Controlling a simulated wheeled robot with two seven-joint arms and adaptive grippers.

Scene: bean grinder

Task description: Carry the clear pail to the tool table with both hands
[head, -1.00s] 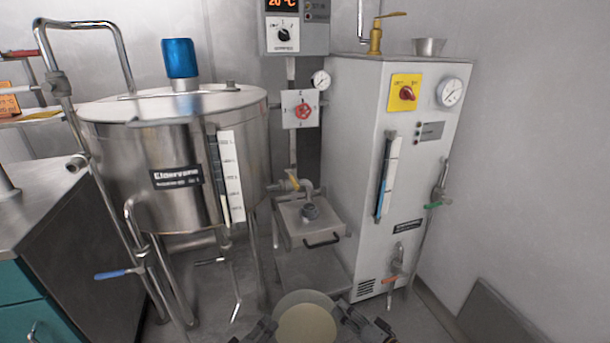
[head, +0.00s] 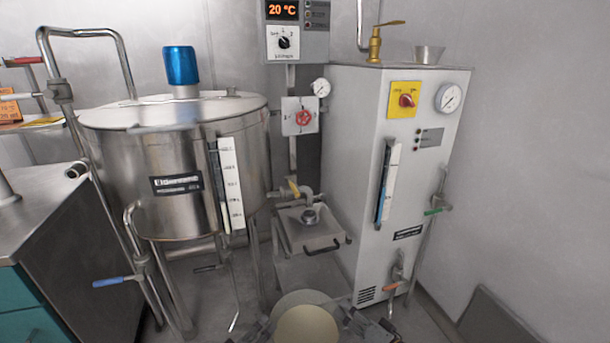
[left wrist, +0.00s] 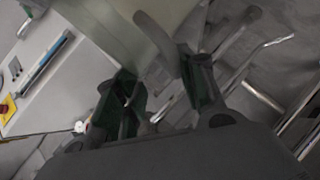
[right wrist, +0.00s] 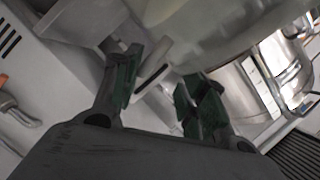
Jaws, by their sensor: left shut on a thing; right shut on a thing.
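The clear pail (head: 304,322) is at the bottom middle of the head view, with pale yellowish contents. Its lower part is cut off by the frame edge. My left gripper (head: 262,326) is at its left side and my right gripper (head: 350,318) at its right side. In the left wrist view the dark-green-padded fingers of the left gripper (left wrist: 165,95) are at the pail's wall (left wrist: 125,35). In the right wrist view the fingers of the right gripper (right wrist: 160,90) are under the pail's translucent side (right wrist: 215,30). I cannot make out a tool table for certain.
A steel tank (head: 170,165) on legs stands at the left, with a blue-handled valve (head: 115,281) low down. A white cabinet (head: 400,170) stands at the right. A low stand (head: 308,232) sits between them. A steel-topped bench (head: 40,220) is at the far left.

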